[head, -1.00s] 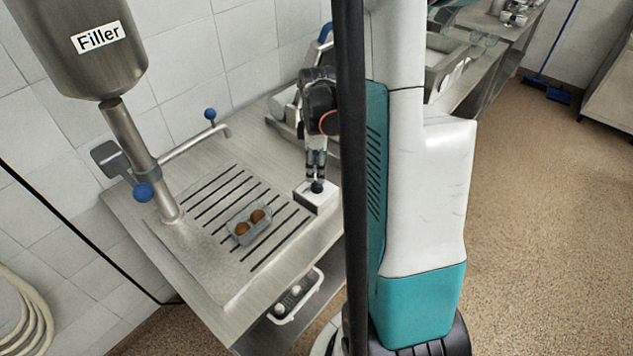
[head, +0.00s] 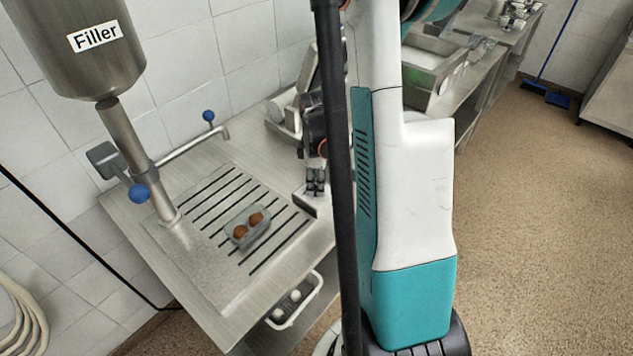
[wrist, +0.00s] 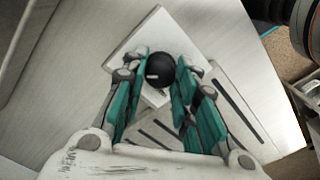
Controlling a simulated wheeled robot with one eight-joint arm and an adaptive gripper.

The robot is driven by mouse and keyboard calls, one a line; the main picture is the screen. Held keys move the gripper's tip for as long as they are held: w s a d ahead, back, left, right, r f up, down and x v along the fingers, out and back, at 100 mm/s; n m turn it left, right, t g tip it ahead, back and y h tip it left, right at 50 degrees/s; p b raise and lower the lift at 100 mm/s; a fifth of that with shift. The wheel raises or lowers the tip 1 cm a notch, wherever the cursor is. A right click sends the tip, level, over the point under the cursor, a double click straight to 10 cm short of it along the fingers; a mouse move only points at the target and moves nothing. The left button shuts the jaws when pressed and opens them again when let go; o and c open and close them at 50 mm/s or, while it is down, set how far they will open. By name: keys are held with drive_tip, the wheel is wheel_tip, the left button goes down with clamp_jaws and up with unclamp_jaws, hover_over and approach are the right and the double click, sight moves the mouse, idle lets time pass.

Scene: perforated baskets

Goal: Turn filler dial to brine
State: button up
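The filler dial is a black round knob (wrist: 160,68) with a small white mark, on a pale square box (wrist: 190,25). In the head view the box (head: 309,203) sits at the right edge of the steel counter, partly behind my arm and a black post. My gripper (wrist: 159,62) is open above the box, with its teal fingers on either side of the knob. In the head view my gripper (head: 315,188) points down and hides the knob. I see narrow gaps beside the knob, and no grip on it. No setting label can be read.
The filler tank (head: 85,50) hangs at the upper left over the counter (head: 215,290). A clear tray with brown eggs (head: 248,228) stands on the slotted drain. A tap with a blue knob (head: 208,116) is behind. A handled tray (head: 296,300) sits below the counter.

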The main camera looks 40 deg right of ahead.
drive_tip(key=shift+m, duration=0.4)
drive_tip(key=m+b, duration=0.1)
drive_tip(key=m, duration=0.2)
drive_tip(key=shift+m+b, duration=0.4)
drive_tip(key=m+b, duration=0.1)
drive_tip(key=m, duration=0.3)
drive_tip(key=shift+m, duration=0.3)
drive_tip(key=m+b, duration=0.1)
drive_tip(key=m, duration=0.7)
drive_tip(key=shift+m+b, duration=0.3)
drive_tip(key=o, duration=1.1)
drive_tip(key=shift+r, duration=0.1)
